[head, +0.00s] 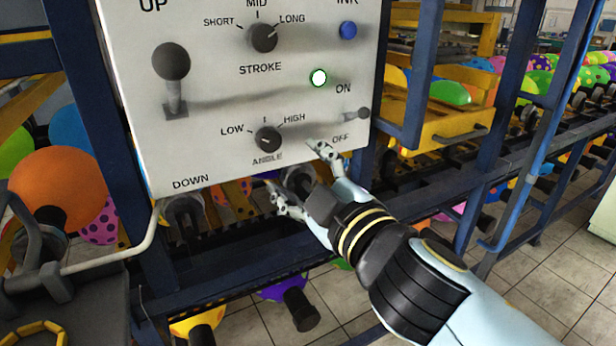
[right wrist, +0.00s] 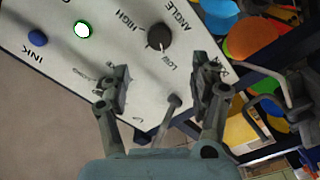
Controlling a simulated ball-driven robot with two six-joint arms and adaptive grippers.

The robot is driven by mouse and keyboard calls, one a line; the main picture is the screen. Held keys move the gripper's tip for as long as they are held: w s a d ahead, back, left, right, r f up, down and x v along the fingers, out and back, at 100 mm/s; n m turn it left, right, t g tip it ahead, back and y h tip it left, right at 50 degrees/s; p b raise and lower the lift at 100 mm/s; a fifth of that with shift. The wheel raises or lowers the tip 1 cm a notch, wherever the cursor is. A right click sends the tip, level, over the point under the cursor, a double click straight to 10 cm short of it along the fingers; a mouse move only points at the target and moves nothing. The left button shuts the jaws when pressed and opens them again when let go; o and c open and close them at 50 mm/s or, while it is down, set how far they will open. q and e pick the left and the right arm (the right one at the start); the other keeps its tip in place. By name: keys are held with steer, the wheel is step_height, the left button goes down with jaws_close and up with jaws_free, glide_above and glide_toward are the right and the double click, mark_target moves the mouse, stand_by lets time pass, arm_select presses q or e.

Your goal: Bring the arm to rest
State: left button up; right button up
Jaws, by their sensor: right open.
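My right gripper (head: 298,168) is open and empty in front of the lower edge of the white control panel (head: 215,140) in the head view. Its two fingers stand apart, below the angle knob (head: 268,138). A switch lever (head: 362,113) sits between the ON and OFF labels, to the right of the fingers. In the right wrist view the open fingers (right wrist: 162,80) frame part of the panel, and a small lever (right wrist: 172,103) shows between them. No contact with it can be made out. My left gripper is not in view.
The panel also carries a large UP/DOWN lever (head: 171,61), the stroke knob (head: 263,38), a blue ink button (head: 348,30) and a bright green-rimmed light (head: 319,78). Blue frame posts (head: 495,110) and several balloons surround it. Tiled floor (head: 540,270) is open at lower right.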

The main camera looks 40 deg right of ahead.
steer(key=shift+v, duration=0.95)
